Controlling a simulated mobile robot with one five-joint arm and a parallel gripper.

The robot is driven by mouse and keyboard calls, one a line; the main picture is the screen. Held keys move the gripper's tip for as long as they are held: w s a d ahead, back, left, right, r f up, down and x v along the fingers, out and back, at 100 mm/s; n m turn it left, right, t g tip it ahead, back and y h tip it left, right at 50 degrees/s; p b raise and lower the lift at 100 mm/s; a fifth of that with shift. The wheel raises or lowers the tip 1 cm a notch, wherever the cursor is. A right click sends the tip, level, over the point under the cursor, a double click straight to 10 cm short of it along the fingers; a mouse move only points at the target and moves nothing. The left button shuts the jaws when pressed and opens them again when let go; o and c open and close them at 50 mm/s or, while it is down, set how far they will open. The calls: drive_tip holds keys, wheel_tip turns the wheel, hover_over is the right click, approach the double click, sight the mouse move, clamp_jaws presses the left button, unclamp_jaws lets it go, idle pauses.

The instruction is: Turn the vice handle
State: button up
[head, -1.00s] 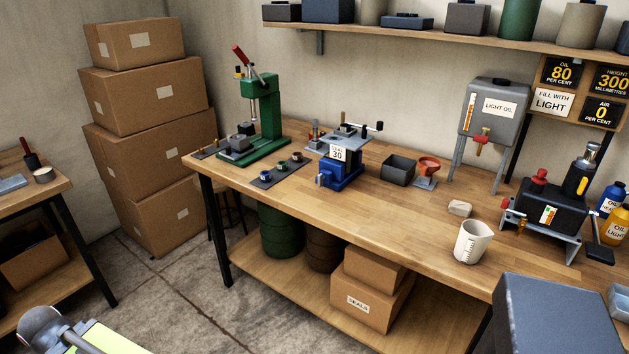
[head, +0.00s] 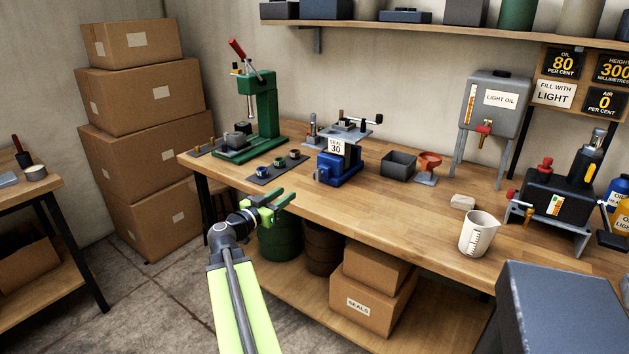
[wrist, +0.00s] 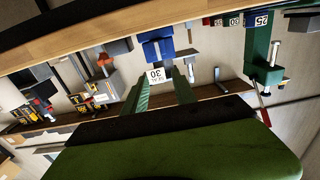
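The blue vice (head: 342,168) stands on the bench near its front edge, with a white label reading 30.
A green press (head: 262,110) stands left of the vice, with a dark mat (head: 262,175) of small parts between. A white jug (head: 479,234) is farther right. Bare bench lies before the vice.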

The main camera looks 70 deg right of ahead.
sight(319, 175)
drive_tip(key=x, duration=1.7)
drive_tip(key=shift+d, duration=0.2)
clamp_jaws()
